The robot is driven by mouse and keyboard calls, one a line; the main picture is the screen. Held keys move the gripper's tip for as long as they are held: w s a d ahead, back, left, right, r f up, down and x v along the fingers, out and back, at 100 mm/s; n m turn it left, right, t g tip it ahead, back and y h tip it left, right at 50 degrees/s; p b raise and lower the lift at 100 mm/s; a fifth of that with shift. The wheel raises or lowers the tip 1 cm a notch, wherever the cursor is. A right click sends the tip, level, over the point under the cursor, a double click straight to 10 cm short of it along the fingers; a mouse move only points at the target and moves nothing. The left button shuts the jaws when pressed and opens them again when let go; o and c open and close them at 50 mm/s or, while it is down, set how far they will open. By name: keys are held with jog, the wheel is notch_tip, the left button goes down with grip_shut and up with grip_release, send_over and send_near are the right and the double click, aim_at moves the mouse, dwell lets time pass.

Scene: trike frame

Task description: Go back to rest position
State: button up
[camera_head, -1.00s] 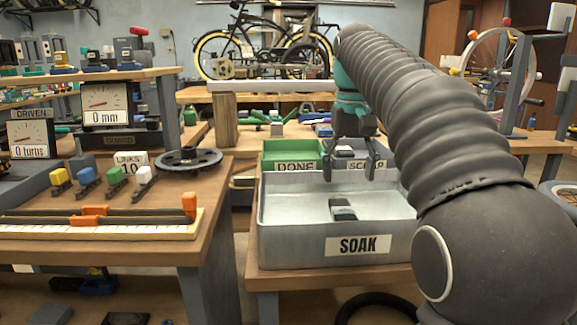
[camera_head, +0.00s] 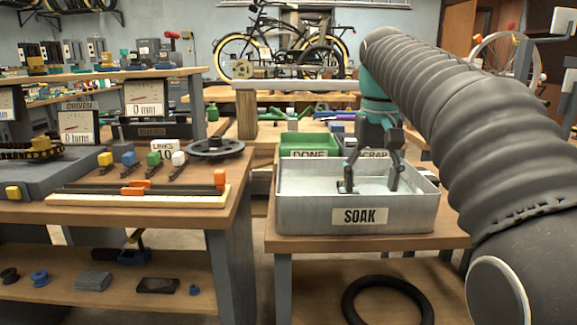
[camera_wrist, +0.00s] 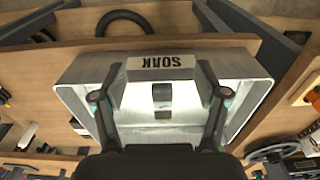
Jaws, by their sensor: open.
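My gripper (camera_head: 370,184) is at the lower end of my arm, pointing down over the metal SOAK tray (camera_head: 410,215). Its two fingers are spread wide with nothing between them. In the wrist view my gripper (camera_wrist: 160,96) frames the tray (camera_wrist: 85,75), with a finger on each side. A small dark block (camera_wrist: 162,94) lies on the tray floor below the open fingers. I cannot tell how high the fingertips are above the tray floor.
A green DONE bin (camera_head: 308,146) and a SCRAP bin (camera_head: 374,155) stand behind the tray. A workbench (camera_head: 130,212) with small coloured blocks and a dark disc (camera_head: 216,147) is at left, past a narrow gap. A black ring (camera_head: 388,305) lies below the tray.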

jog(key=s+f+t, duration=0.5)
jog(key=s+f, duration=1.6)
jog(key=shift+s+d, duration=0.2)
jog(key=shift+a, duration=0.1)
dwell(1.0)
